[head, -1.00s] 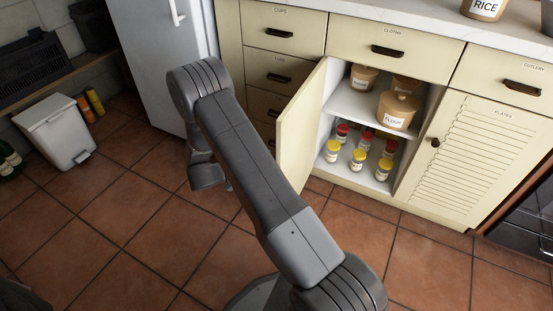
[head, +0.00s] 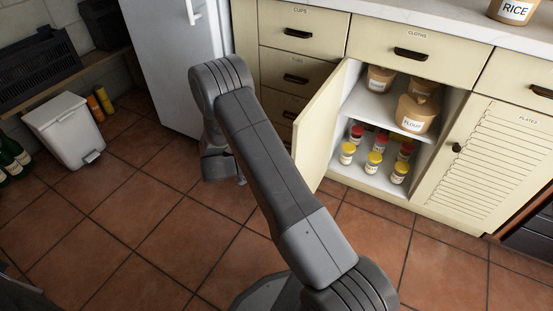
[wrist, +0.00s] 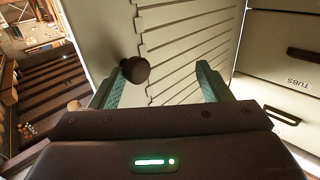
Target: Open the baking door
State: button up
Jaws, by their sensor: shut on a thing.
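The baking door (head: 321,130) is a cream cabinet door standing open in the head view, swung out to the left of its cupboard. Its slatted outer face (wrist: 180,45) fills the middle of the wrist view, with a dark round knob (wrist: 135,70). My gripper (wrist: 163,80) has teal fingers set apart against that face, with the knob beside the left fingertip. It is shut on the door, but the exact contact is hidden. In the head view my arm hides the gripper.
The open cupboard holds a flour tub (head: 415,112) and several spice jars (head: 374,163). A drawer stack (head: 297,78) is behind the door. A white fridge (head: 178,65) and white bin (head: 66,128) stand left. Tiled floor (head: 130,215) is clear on the left.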

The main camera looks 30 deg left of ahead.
jog(key=shift+w+a, duration=0.15)
jog(key=shift+c, duration=0.5)
jog(key=p+v, duration=0.2)
jog(key=v, duration=1.2)
jog(key=shift+s+p, duration=0.2)
jog(key=shift+p, duration=0.1)
